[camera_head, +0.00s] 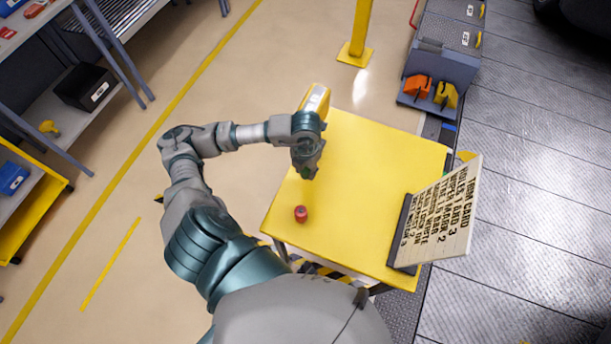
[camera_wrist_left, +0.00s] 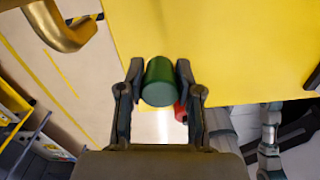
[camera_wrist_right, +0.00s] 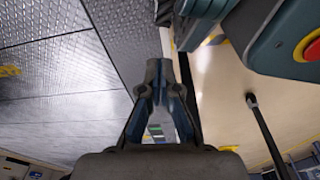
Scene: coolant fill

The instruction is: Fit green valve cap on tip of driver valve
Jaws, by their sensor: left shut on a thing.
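My left gripper (camera_head: 308,172) hangs over the yellow tabletop, its fingers pointing down. In the left wrist view, the left gripper (camera_wrist_left: 160,92) is shut on the green valve cap (camera_wrist_left: 158,80), a short cylinder held between the two fingertips. In the head view only a small bit of the green cap (camera_head: 305,174) shows below the fingers. My right gripper (camera_wrist_right: 158,75) shows only in its own wrist view, with its fingertips together and nothing seen between them. I cannot make out the driver valve for certain in any view.
A red cap (camera_head: 301,214) stands on the yellow table (camera_head: 375,150). A card board (camera_head: 445,210) stands at the table's right side. A yellow object (camera_head: 317,98) is at the table's far left corner. A brass bent tube (camera_wrist_left: 62,30) shows in the left wrist view.

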